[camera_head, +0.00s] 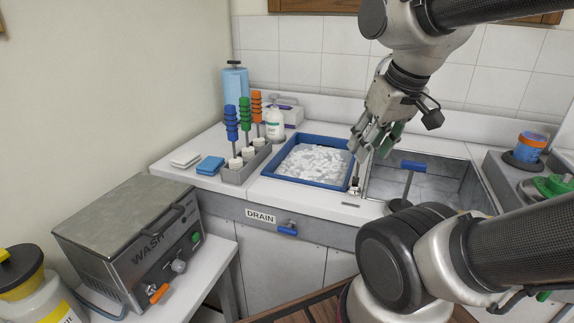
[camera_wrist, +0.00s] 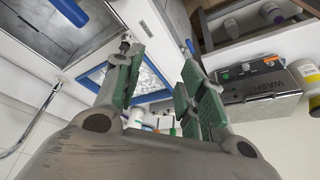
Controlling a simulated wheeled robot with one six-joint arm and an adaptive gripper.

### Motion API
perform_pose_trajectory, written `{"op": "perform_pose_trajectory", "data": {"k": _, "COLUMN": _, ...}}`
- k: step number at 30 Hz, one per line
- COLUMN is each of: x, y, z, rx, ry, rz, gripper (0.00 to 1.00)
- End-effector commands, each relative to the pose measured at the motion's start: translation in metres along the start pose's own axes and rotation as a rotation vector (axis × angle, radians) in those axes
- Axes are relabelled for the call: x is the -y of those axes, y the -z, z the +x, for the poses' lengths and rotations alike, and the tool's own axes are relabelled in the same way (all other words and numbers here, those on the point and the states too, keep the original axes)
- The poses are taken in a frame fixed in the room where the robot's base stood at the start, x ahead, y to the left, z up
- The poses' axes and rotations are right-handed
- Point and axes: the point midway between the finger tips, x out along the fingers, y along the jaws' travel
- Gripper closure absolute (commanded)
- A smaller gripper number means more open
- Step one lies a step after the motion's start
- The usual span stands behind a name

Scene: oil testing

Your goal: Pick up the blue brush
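The blue brush (camera_head: 231,122) stands upright with its blue ribbed handle up, at the left end of a grey holder (camera_head: 236,176) on the counter. A green brush (camera_head: 244,115) and an orange brush (camera_head: 256,106) stand beside it in the same holder. My gripper (camera_head: 370,145) is well to the right, above the edge between the blue-rimmed tray and the sink. In the wrist view my gripper (camera_wrist: 160,60) has its fingers apart with nothing held between them. I cannot clearly make out the blue brush in the wrist view.
A blue-rimmed tray (camera_head: 349,170) of white foam lies between the holder and the sink (camera_head: 440,184). The grey WASH machine (camera_head: 125,228) is at front left.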

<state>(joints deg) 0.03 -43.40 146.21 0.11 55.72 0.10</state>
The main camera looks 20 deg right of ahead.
Motion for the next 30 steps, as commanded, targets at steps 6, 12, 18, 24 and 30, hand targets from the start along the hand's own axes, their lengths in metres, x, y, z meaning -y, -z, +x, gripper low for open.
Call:
{"op": "perform_pose_trajectory", "data": {"k": 6, "x": 0.000, "y": 0.000, "z": 0.000, "rx": 0.000, "ry": 0.000, "rz": 0.000, "gripper": 0.60}}
{"op": "perform_pose_trajectory", "data": {"k": 12, "x": 0.003, "y": 0.001, "z": 0.002, "rx": 0.008, "ry": 0.005, "rz": -0.013, "gripper": 0.55}}
{"op": "perform_pose_trajectory", "data": {"k": 18, "x": 0.024, "y": 0.027, "z": 0.028, "rx": 0.138, "ry": 0.033, "rz": -0.089, "gripper": 0.55}}
{"op": "perform_pose_trajectory", "data": {"k": 24, "x": 0.084, "y": 0.127, "z": 0.059, "rx": 0.200, "ry": 0.109, "rz": -0.231, "gripper": 0.55}}
{"op": "perform_pose_trajectory", "data": {"k": 30, "x": 0.157, "y": 0.228, "z": 0.094, "rx": 0.157, "ry": 0.204, "rz": -0.429, "gripper": 0.55}}
